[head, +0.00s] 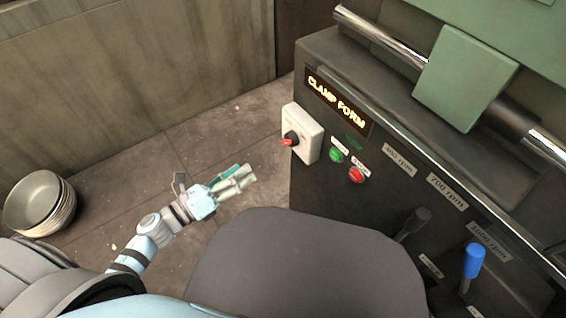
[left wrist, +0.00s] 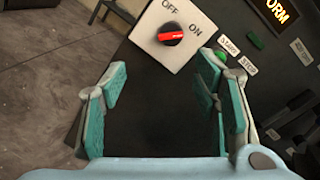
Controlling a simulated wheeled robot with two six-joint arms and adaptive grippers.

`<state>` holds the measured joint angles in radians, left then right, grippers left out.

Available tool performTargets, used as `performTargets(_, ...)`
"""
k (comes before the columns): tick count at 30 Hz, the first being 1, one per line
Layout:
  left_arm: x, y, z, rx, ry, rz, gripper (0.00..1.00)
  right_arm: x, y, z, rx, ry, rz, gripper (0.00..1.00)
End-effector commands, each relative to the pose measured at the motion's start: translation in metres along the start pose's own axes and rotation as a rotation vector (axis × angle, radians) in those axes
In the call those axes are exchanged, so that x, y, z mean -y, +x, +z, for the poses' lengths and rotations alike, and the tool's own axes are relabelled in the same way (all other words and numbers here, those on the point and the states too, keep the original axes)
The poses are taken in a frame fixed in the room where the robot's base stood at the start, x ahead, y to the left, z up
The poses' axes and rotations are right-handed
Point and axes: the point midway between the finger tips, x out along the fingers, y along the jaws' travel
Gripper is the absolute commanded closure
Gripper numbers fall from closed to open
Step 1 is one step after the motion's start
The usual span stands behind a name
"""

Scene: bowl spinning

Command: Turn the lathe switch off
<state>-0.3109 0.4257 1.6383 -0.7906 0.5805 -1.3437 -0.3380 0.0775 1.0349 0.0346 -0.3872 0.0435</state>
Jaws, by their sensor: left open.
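The lathe switch is a white box with a black and red knob (head: 290,138) on the left end of the lathe's front panel. In the left wrist view the knob (left wrist: 171,34) sits between the OFF and ON labels, and its red pointer is turned toward ON. My left gripper (head: 248,175) is to the left of the switch in the head view, pointing toward it. It is open and empty, apart from the knob. In the left wrist view its teal-padded fingers (left wrist: 160,105) are spread, with the switch beyond them. My right gripper is not in view.
The dark lathe body (head: 340,190) carries a green START button (head: 336,155), a red STOP button (head: 356,175), and a blue-handled lever (head: 473,262). A lit display (head: 336,101) reads CLAMP FORM. Stacked bowls (head: 40,203) stand on the floor at left. The floor between is clear.

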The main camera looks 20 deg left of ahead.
Motion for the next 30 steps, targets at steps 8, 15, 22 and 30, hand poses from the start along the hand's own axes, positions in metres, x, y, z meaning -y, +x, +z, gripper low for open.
performTargets(8,0.017,0.05,0.006,-0.003,0.083,-0.047,0.45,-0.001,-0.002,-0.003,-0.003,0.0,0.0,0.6)
performTargets(15,0.018,0.117,0.004,-0.005,0.078,-0.044,0.45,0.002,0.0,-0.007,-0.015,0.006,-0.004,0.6)
performTargets(22,0.019,0.144,0.003,-0.008,0.078,-0.042,0.45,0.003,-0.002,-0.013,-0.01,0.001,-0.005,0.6)
performTargets(30,0.019,0.146,0.003,-0.008,0.078,-0.042,0.45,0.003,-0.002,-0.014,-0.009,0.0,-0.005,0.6)
